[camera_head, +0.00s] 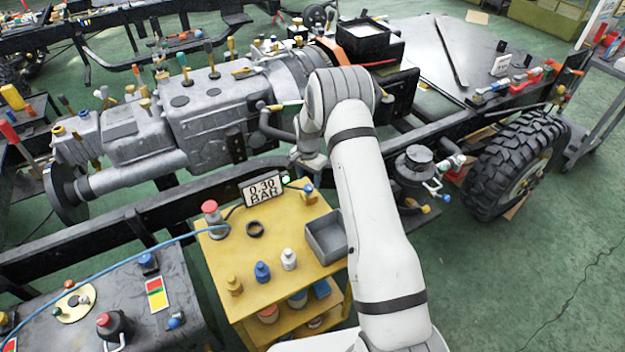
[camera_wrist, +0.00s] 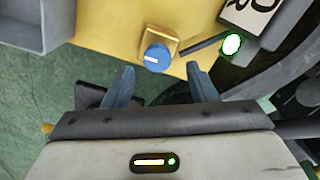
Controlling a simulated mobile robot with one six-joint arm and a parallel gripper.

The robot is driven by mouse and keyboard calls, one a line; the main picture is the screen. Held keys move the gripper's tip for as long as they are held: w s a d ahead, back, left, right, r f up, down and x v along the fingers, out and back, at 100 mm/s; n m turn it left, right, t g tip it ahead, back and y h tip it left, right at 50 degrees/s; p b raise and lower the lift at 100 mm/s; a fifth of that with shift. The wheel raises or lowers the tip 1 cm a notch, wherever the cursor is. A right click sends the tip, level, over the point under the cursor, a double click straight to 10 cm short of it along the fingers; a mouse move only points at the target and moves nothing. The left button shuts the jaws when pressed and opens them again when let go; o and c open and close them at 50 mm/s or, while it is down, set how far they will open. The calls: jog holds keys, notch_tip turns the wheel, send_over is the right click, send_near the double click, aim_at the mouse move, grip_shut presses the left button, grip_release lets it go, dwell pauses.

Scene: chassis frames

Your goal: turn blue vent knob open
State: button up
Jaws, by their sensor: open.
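A blue knob (camera_wrist: 157,58) with a short white mark sits on a square brass base at the edge of the yellow cart top. The knob also shows in the head view (camera_head: 308,188), near the cart's back right corner beside the display. My gripper (camera_wrist: 161,67) is open and empty. Its two blue-grey fingers point toward the knob, one to each side, with the knob just beyond and between the tips. I see no contact. In the head view my arm hides most of the gripper.
A display reading 0.30 BAR (camera_head: 263,189) with a lit green lamp (camera_wrist: 232,44) stands close to the knob. A grey open bin (camera_head: 327,238), a red button (camera_head: 210,207), a black ring and small bottles are on the yellow cart (camera_head: 250,250). A dark chassis rail runs behind.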

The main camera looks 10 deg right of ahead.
aim_at(309, 190)
jog(key=shift+f, duration=1.4)
jog(key=shift+c, duration=0.3)
